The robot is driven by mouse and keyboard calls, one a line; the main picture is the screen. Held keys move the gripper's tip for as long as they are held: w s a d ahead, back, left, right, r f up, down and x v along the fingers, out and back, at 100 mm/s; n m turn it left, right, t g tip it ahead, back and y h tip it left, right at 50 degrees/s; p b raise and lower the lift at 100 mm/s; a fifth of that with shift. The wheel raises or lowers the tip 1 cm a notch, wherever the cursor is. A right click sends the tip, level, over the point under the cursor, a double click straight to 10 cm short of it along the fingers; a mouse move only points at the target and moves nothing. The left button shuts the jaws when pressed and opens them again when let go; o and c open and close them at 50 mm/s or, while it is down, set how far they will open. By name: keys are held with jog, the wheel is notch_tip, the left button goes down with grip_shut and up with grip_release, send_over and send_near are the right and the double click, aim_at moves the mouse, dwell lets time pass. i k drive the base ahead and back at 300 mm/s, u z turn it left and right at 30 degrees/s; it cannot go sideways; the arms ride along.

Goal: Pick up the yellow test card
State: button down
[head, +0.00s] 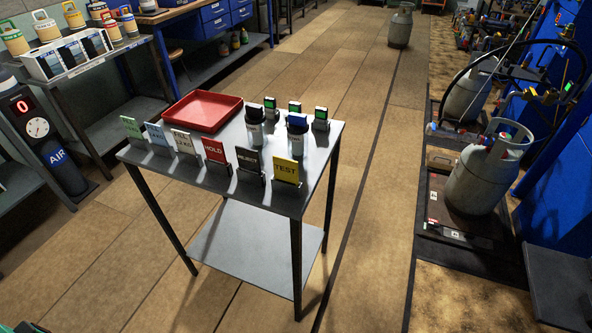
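The yellow test card (286,170) stands upright in a small dark holder at the near right corner of the grey metal table (230,177). It is the rightmost card in a row along the table's near edge, and its dark lettering reads TEST. A black card (248,161) stands just to its left, with a red HOLD card (214,150) beyond that. My gripper is not seen in the head view.
More cards, including a green one (131,128), continue the row leftward. Gas cylinders (484,172) stand at right. The wooden floor right of the table is clear.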

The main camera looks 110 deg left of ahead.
aim_at(286, 170)
jog(key=u, duration=0.05)
jog(key=k, duration=0.3)
jog(key=u, duration=2.8)
jog(key=k, duration=0.75)
jog(key=u, duration=0.25)
jog(key=i, duration=0.5)
jog(key=z, duration=0.1)
